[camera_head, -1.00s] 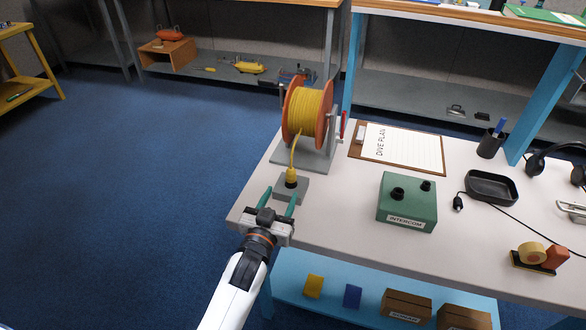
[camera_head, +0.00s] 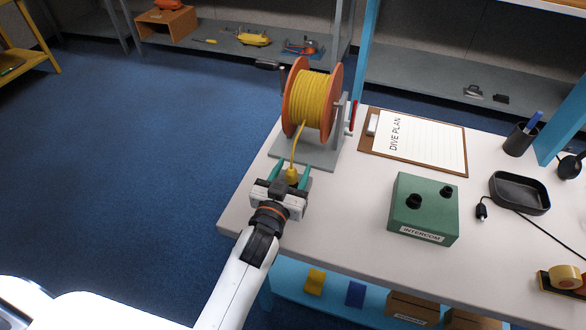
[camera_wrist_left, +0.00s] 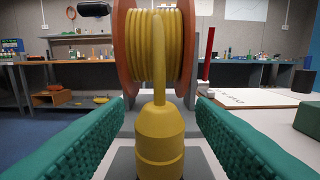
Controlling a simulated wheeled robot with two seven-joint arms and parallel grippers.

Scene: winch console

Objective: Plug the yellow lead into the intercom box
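The yellow lead's plug (camera_head: 291,176) stands upright at the bench's near left, its cord running up to the yellow reel (camera_head: 314,103). My left gripper (camera_head: 290,177) is open, its green fingers on either side of the plug. In the left wrist view the plug (camera_wrist_left: 160,140) stands between the two fingers (camera_wrist_left: 160,138), with a gap on each side. The green intercom box (camera_head: 424,207) sits to the right on the bench, with two dark round sockets on top. The block under the plug is mostly hidden by my gripper. My right gripper is not in view.
A dive plan clipboard (camera_head: 424,142) lies behind the intercom box. A black tray (camera_head: 520,193), a black lead (camera_head: 482,211), a pen cup (camera_head: 519,140) and a tape dispenser (camera_head: 564,281) are to the right. Bare bench lies between the reel and the intercom box.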

